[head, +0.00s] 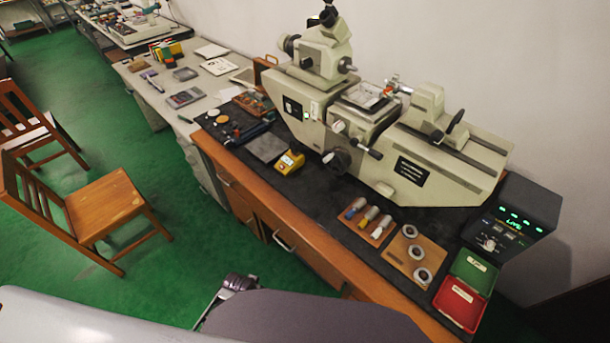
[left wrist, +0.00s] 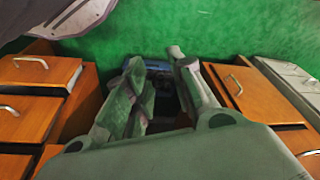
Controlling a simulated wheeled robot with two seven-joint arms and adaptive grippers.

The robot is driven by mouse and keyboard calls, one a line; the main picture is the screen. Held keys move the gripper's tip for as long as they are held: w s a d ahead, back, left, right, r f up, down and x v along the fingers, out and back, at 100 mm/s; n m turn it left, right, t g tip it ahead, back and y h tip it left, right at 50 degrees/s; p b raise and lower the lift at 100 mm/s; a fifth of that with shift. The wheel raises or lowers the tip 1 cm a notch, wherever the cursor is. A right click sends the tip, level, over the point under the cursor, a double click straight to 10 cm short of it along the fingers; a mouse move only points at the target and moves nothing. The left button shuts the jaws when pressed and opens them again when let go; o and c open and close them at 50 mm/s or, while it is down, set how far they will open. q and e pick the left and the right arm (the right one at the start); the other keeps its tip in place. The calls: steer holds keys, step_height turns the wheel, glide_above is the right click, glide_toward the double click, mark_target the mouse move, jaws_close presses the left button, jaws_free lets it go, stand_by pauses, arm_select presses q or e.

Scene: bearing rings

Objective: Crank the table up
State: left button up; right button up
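The beige measuring machine (head: 440,165) stands on the dark bench top in the head view. Its small table (head: 367,96), with a flat plate on it, sits at the middle of the machine. A crank handle with a dark grip (head: 366,148) sticks out from the front below the table. A black knob (head: 337,162) is beside it. My right gripper is not visible.
The bench's wooden front edge (head: 290,215) lies before the machine. A yellow device (head: 290,162), a ring board (head: 414,257), a plug rack (head: 367,220), green and red boxes (head: 461,301) and a display unit (head: 515,222) stand nearby. A wooden chair (head: 105,205) stands left on open floor.

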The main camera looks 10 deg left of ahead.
arm_select(q)
steer(key=w+d+r+t, duration=0.1)
steer(key=w+r, duration=0.3)
steer(key=r, duration=0.3)
steer(key=w+d+r+t+p, duration=0.1)
steer(key=w+r+t, duration=0.15)
steer(key=r, duration=0.45)
steer(key=w+d+r+t, duration=0.1)
steer(key=w+r, duration=0.3)
steer(key=r, duration=0.4)
steer(key=w+d+r+m+t+h, duration=0.2)
steer(key=w+d+r+h, duration=0.3)
steer(key=w, duration=0.4)
steer(key=w+d+r+m+t+h, duration=0.3)
steer(key=w+d+r+t+h, duration=0.2)
steer(key=w+r, duration=0.2)
steer(key=shift+p+x, duration=0.35)
steer(key=shift+x, duration=0.55)
steer(key=shift+a+t, duration=0.2)
steer(key=shift+t, duration=0.05)
steer(key=shift+w+d, duration=0.15)
steer(key=shift+w, duration=0.1)
